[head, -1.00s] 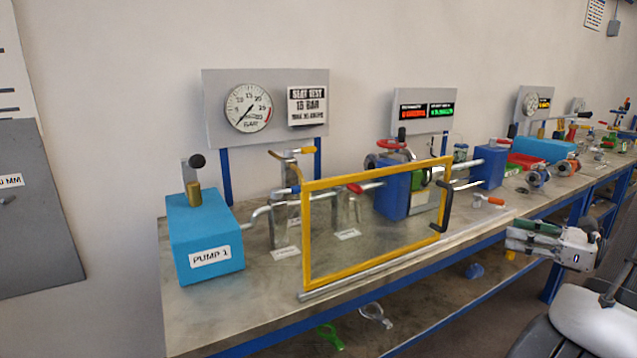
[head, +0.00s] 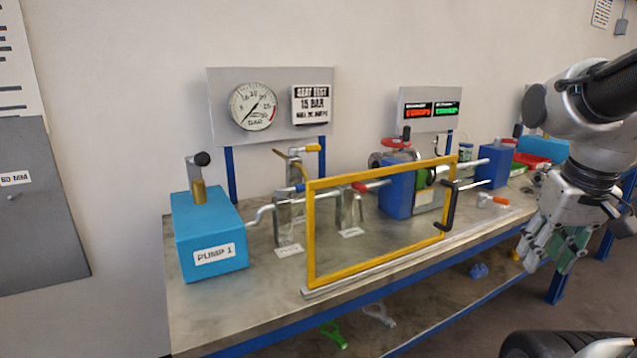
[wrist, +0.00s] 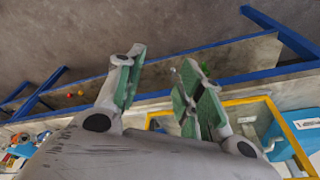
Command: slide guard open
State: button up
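The guard (head: 382,265) is a yellow rectangular frame standing upright along the front of the bench. Its black handle (head: 451,206) is on its right upright. The guard's foot meets a grey rail (head: 345,285) along the bench edge. Behind it are a blue block (head: 398,188) and pipework. My gripper (head: 548,262) hangs to the right of the handle, in front of the bench, apart from the guard. In the wrist view its green-padded fingers (wrist: 155,90) are spread with nothing between them, and part of the yellow guard frame (wrist: 288,132) shows beyond them.
The light blue PUMP 1 box (head: 208,240) stands at the bench's left end. An orange-handled fitting (head: 493,201) lies on the bench right of the guard. A gauge panel (head: 270,105) stands behind. Floor space lies open in front of the bench.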

jog(key=shift+w+a+r+n+t+y, duration=0.15)
jog(key=shift+a+r+n+t, duration=0.15)
jog(key=shift+a+r+n, duration=0.35)
jog(key=shift+w+a+r+n+t+y, duration=0.1)
jog(key=shift+w+a+r+n+t, duration=0.15)
jog(key=shift+a, duration=0.6)
jog(key=shift+w+a+r+n+t+y, duration=0.1)
jog(key=shift+a+r+n+t, duration=0.3)
jog(key=shift+a+r, duration=0.25)
